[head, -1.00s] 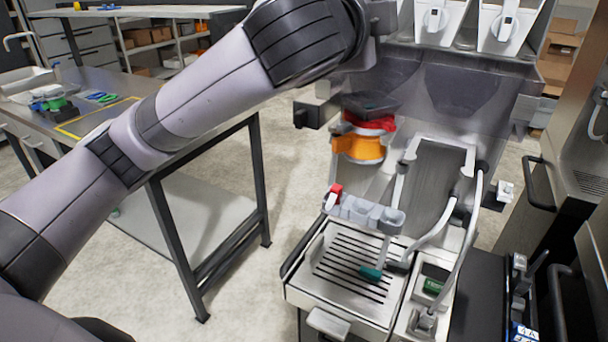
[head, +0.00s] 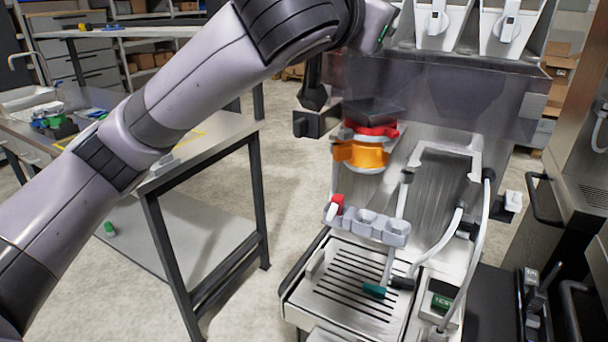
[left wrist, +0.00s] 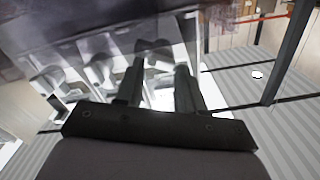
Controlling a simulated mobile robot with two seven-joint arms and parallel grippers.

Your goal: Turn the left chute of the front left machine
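The front machine (head: 440,95) carries a row of white chutes with knobs at its top. The middle one (head: 436,25) and the right one (head: 505,28) show in the head view. My left arm's wrist covers the place left of them, so any left chute there is hidden. In the left wrist view, several pale knobs show, one at the left (left wrist: 50,78) and one in the middle (left wrist: 100,70). My left gripper (left wrist: 158,88) has its two dark fingers apart, in front of the rightmost chute (left wrist: 157,58) there. I cannot tell whether they touch it. My right gripper is not in view.
Below the chutes are an orange ring (head: 360,153), a grey cup holder (head: 368,224), a slotted drip tray (head: 345,285) and bent pipes. A steel table (head: 205,140) stands to the left. Another machine (head: 590,130) stands close on the right. Floor shows between table and machine.

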